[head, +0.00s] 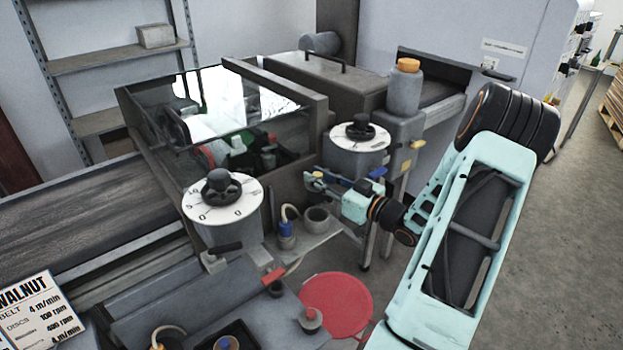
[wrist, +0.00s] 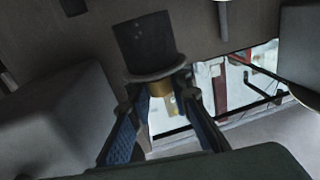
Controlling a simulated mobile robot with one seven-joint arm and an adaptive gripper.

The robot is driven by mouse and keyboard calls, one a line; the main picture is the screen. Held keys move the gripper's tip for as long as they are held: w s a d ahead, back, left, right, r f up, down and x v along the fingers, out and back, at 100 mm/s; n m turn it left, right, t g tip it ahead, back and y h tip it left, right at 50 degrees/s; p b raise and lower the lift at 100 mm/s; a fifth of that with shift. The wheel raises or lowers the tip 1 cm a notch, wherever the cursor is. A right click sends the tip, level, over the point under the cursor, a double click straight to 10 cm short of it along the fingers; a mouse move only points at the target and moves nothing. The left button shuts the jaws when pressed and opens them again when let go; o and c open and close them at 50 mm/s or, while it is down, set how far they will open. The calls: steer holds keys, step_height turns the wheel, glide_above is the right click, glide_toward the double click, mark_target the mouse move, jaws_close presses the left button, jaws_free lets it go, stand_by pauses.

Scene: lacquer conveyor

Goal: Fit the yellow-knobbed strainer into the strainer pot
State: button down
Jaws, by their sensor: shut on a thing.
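My gripper (head: 322,183) is in front of the glazed machine box, pointing left. In the wrist view its blue-padded fingers (wrist: 170,108) are shut on the brassy yellow knob (wrist: 160,89) of the strainer. The strainer (wrist: 147,45) is a dark cylinder with a wide flange, extending away from the fingers. In the head view the strainer cannot be clearly made out. An open grey pot (head: 317,219), apparently the strainer pot, stands on a small light shelf (head: 300,249), below the gripper and slightly left. Its inside is mostly hidden.
A blue-topped fitting with a hose (head: 286,231) stands left of the pot. Two dial-topped drums (head: 222,208) (head: 358,148) flank the shelf. A dark tray (head: 237,334), a red-handled part (head: 273,276) and a red round stool (head: 337,304) are nearer. Open floor lies at right.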

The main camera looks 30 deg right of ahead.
mark_target(324, 196)
steer(key=shift+s+f, duration=0.1)
stand_by(0.3)
steer(key=shift+f+b, duration=2.05)
steer(key=shift+f, duration=0.35)
steer(key=shift+f+b, duration=2.3)
steer(key=shift+f, duration=0.4)
steer(key=c, duration=1.7)
jaws_free()
steer(key=v, duration=1.2)
steer(key=shift+r, duration=0.1)
